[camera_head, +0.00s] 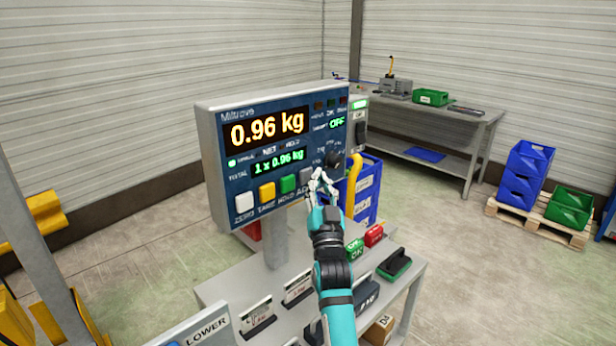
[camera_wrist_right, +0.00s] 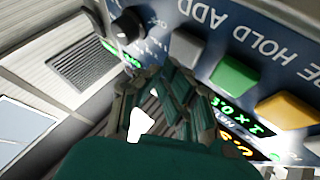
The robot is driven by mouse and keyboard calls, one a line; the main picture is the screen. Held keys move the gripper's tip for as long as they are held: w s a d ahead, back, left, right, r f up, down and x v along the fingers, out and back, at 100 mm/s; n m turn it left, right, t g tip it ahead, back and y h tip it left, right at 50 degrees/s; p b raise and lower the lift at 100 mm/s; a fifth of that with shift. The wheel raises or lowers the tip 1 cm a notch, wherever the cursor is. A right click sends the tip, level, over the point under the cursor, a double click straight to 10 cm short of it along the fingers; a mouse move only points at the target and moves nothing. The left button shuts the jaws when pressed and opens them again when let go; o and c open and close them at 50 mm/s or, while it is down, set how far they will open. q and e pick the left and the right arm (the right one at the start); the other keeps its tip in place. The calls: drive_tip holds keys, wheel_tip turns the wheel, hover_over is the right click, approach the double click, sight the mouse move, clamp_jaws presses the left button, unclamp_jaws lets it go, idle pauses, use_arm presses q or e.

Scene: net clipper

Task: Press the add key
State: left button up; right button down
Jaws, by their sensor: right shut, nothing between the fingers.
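The scale's display panel (camera_head: 215,150) reads 0.96 kg, with a total line of 1 x 0.96 kg. A row of keys runs along its lower edge: white, yellow, green (camera_head: 288,184) and grey. The grey add key (camera_head: 305,176) is at the right end, partly behind my right gripper (camera_head: 320,182). In the right wrist view the add key (camera_wrist_right: 187,46) shows by its ADD label, beside the green key (camera_wrist_right: 235,76). My right gripper (camera_wrist_right: 160,76) is shut and empty, its tips close to the add key. I cannot tell whether they touch. My left gripper is out of view.
A black knob (camera_head: 333,160) sits on the panel just right of the keys; it also shows in the wrist view (camera_wrist_right: 128,25). A yellow curved handle (camera_head: 353,185) stands beside it. The bench (camera_head: 405,285) below holds cards, a green block and a red block.

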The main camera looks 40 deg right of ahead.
drive_tip(key=s+p, duration=0.1)
drive_tip(key=s, duration=0.4)
drive_tip(key=shift+d+p, duration=0.2)
drive_tip(key=shift+p, duration=0.2)
drive_tip(key=shift+f, duration=0.1)
idle(0.7)
